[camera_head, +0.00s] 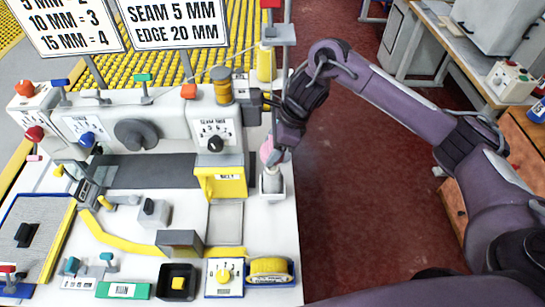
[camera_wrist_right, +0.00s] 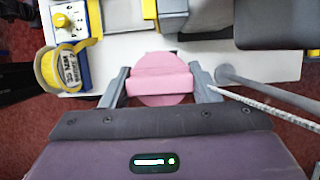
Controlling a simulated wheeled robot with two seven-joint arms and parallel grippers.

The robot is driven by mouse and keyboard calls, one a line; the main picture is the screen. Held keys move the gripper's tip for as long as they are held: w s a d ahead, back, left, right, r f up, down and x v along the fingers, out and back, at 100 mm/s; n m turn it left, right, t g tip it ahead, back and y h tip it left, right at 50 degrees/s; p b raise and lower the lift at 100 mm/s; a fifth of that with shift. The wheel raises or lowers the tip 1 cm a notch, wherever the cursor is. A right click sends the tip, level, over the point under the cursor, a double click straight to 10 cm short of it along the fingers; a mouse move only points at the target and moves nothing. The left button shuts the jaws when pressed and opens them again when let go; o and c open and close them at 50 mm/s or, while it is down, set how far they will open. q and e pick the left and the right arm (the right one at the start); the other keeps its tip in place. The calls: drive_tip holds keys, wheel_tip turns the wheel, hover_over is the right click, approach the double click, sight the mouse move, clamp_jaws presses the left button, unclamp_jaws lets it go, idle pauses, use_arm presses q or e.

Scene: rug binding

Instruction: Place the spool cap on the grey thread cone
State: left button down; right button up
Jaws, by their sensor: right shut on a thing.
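The spool cap is a pink disc with a block-shaped grip (camera_wrist_right: 162,85), and it also shows in the head view (camera_head: 266,150). My right gripper (camera_head: 272,152) is shut on its block, with one finger on each side in the wrist view. The cap is over the right edge of the machine table. A pale grey piece (camera_head: 272,182), which looks like the grey thread cone, stands just below the gripper in the head view. I cannot tell whether cap and cone touch. The cone is hidden in the wrist view. My left gripper is not in view.
The sewing machine (camera_head: 135,130) stands left of the gripper, with a yellow box (camera_head: 222,183) close by. A thin upright pole (camera_head: 275,90) rises behind the gripper. A yellow tape roll (camera_head: 270,270) lies at the front right. Open red floor is to the right.

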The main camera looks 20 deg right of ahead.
wheel_tip(320, 180, down, 4)
drive_tip(key=shift+a+r, duration=0.1)
drive_tip(key=shift+r, duration=0.05)
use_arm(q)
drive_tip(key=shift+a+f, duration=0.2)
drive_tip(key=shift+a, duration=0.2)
use_arm(e)
drive_tip(key=shift+f, duration=0.45)
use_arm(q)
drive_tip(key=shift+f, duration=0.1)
use_arm(e)
drive_tip(key=shift+f+b, duration=0.65)
drive_tip(key=shift+b, duration=0.4)
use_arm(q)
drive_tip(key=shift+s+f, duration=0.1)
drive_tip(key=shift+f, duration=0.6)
use_arm(e)
drive_tip(key=o, duration=1)
drive_tip(key=shift+c, duration=0.2)
drive_tip(key=shift+r, duration=0.1)
